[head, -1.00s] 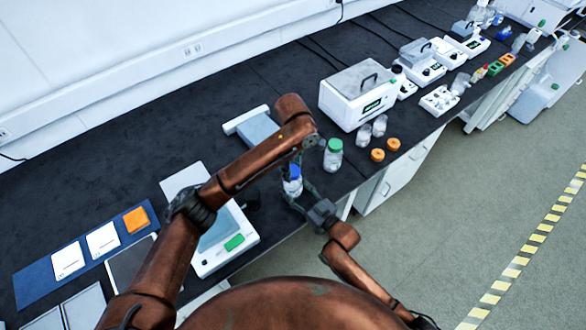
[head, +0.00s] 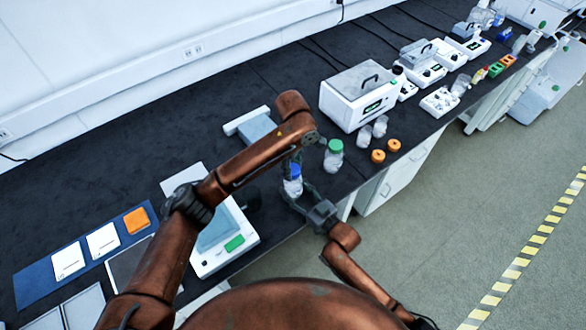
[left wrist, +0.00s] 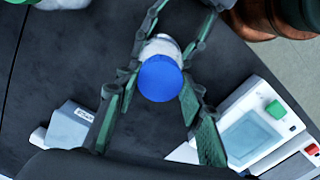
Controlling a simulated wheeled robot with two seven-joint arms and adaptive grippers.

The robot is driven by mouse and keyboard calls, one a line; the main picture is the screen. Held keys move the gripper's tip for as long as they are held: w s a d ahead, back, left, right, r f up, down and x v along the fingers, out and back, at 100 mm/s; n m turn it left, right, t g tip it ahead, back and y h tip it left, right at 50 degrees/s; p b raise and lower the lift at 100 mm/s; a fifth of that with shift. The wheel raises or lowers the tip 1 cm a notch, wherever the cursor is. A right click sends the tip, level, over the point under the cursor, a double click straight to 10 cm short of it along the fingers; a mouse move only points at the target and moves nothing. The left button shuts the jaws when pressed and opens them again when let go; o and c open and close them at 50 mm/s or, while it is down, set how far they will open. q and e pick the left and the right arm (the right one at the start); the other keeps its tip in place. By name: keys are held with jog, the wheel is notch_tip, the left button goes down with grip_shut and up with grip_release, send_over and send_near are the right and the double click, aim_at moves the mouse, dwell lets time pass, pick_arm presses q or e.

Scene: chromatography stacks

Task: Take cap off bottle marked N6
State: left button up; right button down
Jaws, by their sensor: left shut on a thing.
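A clear bottle (head: 293,187) with a blue cap (head: 295,170) stands upright near the bench's front edge; I cannot read its mark. In the left wrist view the blue cap (left wrist: 160,79) is seen from above, with the pale bottle (left wrist: 161,46) below it. My left gripper (left wrist: 158,92) comes down from above, shut on the blue cap with a finger on each side. My right gripper (head: 299,193) reaches in from the front with its fingers on both sides of the bottle body, and looks shut on it. The cap sits at the bottle's top; any gap is hidden.
A green-capped bottle (head: 334,154) stands just right of the grippers. Two open jars (head: 364,136) and two orange caps (head: 378,155) lie farther right, before a white box instrument (head: 358,95). A balance (head: 222,238) is at the left, and a small grey device (head: 257,130) behind.

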pick_arm(q)
jog(key=shift+a+r, duration=0.1)
jog(key=shift+r, duration=0.4)
jog(key=shift+r, duration=1.95)
pick_arm(e)
jog(key=c, duration=0.9)
grip_release()
jog(key=shift+o, duration=0.2)
jog(key=shift+s+d, duration=0.1)
jog(key=shift+d, duration=0.05)
